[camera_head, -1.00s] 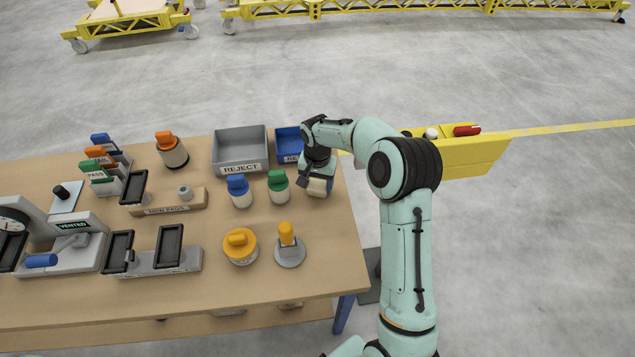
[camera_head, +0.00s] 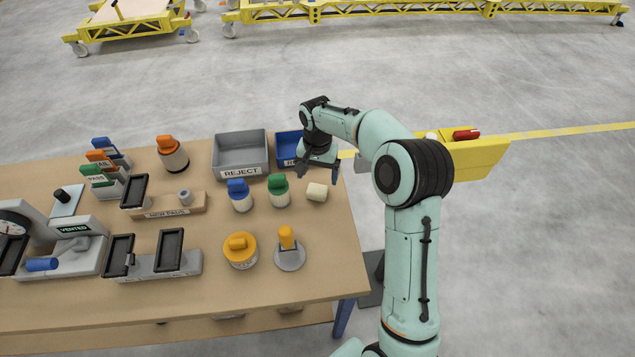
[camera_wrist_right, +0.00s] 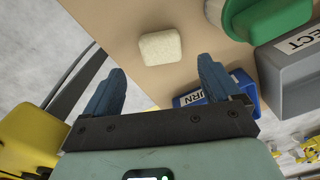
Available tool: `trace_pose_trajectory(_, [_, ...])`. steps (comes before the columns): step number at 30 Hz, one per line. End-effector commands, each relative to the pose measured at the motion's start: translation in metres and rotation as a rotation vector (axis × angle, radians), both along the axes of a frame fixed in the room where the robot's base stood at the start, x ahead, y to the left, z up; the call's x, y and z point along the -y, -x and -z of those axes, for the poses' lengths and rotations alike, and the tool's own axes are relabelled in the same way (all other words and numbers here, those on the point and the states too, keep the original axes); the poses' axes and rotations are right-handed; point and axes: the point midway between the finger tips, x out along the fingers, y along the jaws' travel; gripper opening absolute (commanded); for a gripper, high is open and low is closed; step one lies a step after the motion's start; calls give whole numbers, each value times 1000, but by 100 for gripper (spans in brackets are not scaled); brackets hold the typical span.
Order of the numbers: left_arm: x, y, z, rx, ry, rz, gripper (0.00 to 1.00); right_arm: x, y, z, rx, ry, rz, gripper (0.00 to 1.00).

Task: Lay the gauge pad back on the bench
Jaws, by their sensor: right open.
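The gauge pad appears to be the small cream block (camera_head: 316,191) lying on the bench (camera_head: 325,245) near its right edge, to the right of the green-topped container. It also shows in the right wrist view (camera_wrist_right: 160,48), resting on the tan bench top, with bare surface around it. My right gripper (camera_head: 318,174) is open and empty, just beyond the pad and apart from it. In the right wrist view its two blue fingers (camera_wrist_right: 162,70) are spread wide with nothing between them. My left gripper is in neither view.
A grey REJECT bin (camera_head: 240,155) and a blue bin (camera_head: 288,150) stand at the back. Green-topped (camera_head: 278,190) and blue-topped (camera_head: 240,195) containers stand left of the pad. A yellow-knobbed piece (camera_head: 289,255) is nearer. Bench is clear in front of the pad.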

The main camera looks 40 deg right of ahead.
Motion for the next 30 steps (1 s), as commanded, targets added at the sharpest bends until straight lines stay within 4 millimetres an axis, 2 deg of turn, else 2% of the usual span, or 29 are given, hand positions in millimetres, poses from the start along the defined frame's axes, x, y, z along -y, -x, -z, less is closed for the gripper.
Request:
trace_pose_trajectory(1, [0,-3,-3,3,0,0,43,0,-2,-14,4,0,0,90])
trace_pose_trajectory(3, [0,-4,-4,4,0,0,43,0,-1,-27,5,1,0,90])
trace_pose_trajectory(9, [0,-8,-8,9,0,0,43,0,-1,-51,2,1,0,90])
trace_pose_trajectory(30, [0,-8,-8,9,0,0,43,0,0,-55,-1,0,0,90])
